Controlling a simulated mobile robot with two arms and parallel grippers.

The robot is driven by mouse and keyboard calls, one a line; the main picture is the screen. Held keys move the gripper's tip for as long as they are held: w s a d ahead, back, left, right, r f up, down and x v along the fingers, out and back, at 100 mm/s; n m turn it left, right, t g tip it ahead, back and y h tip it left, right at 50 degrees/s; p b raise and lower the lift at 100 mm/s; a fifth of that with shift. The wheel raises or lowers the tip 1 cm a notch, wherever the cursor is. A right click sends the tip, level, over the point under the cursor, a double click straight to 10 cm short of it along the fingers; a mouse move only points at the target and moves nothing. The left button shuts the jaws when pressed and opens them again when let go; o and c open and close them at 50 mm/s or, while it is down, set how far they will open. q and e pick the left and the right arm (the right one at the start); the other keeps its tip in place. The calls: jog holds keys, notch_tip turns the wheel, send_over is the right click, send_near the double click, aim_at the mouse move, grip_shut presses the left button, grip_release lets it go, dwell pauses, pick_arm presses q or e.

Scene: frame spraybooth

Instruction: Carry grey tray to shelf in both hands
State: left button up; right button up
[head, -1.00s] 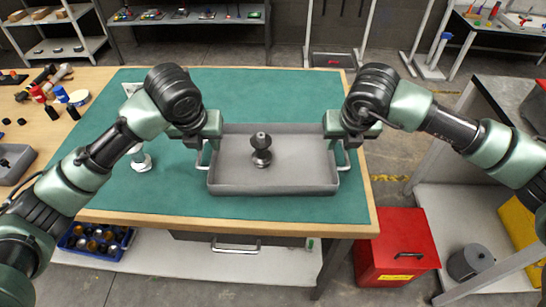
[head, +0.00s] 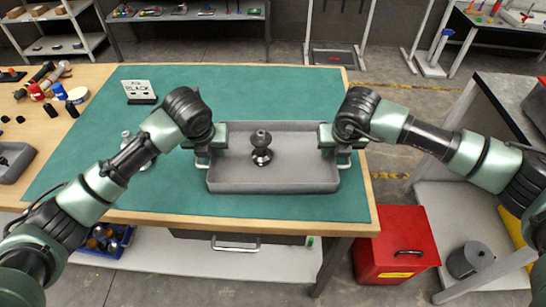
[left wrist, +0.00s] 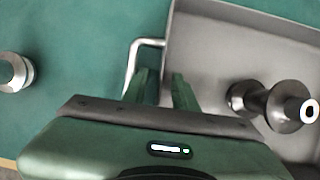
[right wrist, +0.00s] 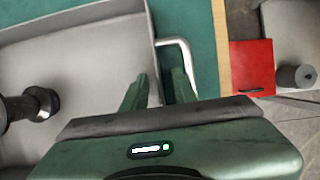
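The grey tray (head: 300,180) lies flat on the green mat near the table's front edge, with a metal handle at each end. A dark spool-shaped part (head: 261,150) stands in it and also shows in the left wrist view (left wrist: 275,105). My left gripper (left wrist: 162,80) is at the tray's left end, fingers apart on either side of the end wall, one finger by the left handle (left wrist: 133,62). My right gripper (right wrist: 158,82) is likewise open at the right end wall, near the right handle (right wrist: 186,52). Whether the fingers touch the tray cannot be told.
A pale metal part (head: 138,163) stands left of the tray, partly behind my left arm. A "BLACK" sign (head: 139,91) stands behind it. A shelf rack (head: 62,46) is at the back left. A red bin (head: 385,225) and a grey bench (head: 495,95) are at the right.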

pick_arm(q)
grip_shut()
pick_arm(e)
grip_shut()
pick_arm(q)
jog(key=shift+w+r, duration=0.1)
pick_arm(e)
jog(key=shift+w+r, duration=0.1)
dwell(0.8)
